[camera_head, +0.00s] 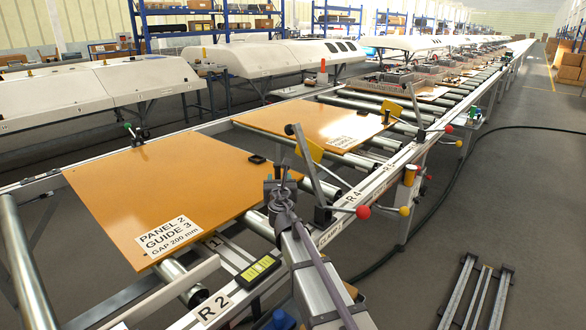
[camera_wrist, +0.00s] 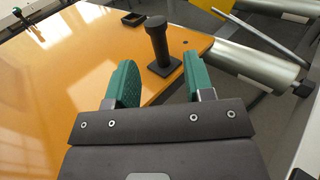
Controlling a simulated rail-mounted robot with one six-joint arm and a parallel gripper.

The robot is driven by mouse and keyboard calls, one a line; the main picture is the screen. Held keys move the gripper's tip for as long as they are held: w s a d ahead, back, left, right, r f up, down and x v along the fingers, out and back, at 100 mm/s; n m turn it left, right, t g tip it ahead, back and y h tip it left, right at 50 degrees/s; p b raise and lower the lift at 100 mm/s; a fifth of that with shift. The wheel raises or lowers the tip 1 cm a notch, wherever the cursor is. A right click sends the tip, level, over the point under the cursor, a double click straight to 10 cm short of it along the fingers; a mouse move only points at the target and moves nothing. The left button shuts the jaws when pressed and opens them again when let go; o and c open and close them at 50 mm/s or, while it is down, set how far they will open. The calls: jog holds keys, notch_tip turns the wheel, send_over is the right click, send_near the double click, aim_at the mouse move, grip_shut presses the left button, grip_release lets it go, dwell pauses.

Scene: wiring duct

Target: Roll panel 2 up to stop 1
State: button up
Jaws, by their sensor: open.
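Panel 2 (camera_head: 150,190) is an orange board lying flat on the rollers, with a white label reading PANEL 2, GUIDE 3, GAP 200 mm. It also fills much of the wrist view (camera_wrist: 60,85). A black upright knob (camera_wrist: 157,45) stands near the panel's corner. My gripper (camera_wrist: 160,88) is open, its green fingers on either side of the knob's line, with no contact visible. In the head view my gripper (camera_head: 280,188) is at the panel's right edge.
A second orange panel (camera_head: 318,122) lies farther along the line. Yellow plates (camera_head: 310,146) and levers with red and yellow balls (camera_head: 363,212) stand along the right rail. A small black tray (camera_wrist: 133,19) sits on panel 2. Bare rollers (camera_head: 20,255) lie at the left.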

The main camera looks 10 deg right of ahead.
aim_at(278, 169)
jog(key=w, duration=0.3)
jog(key=w+d, duration=0.1)
jog(key=w, duration=0.6)
jog(key=shift+w+d, duration=0.15)
jog(key=shift+w, duration=0.2)
jog(key=shift+s, duration=0.1)
grip_shut()
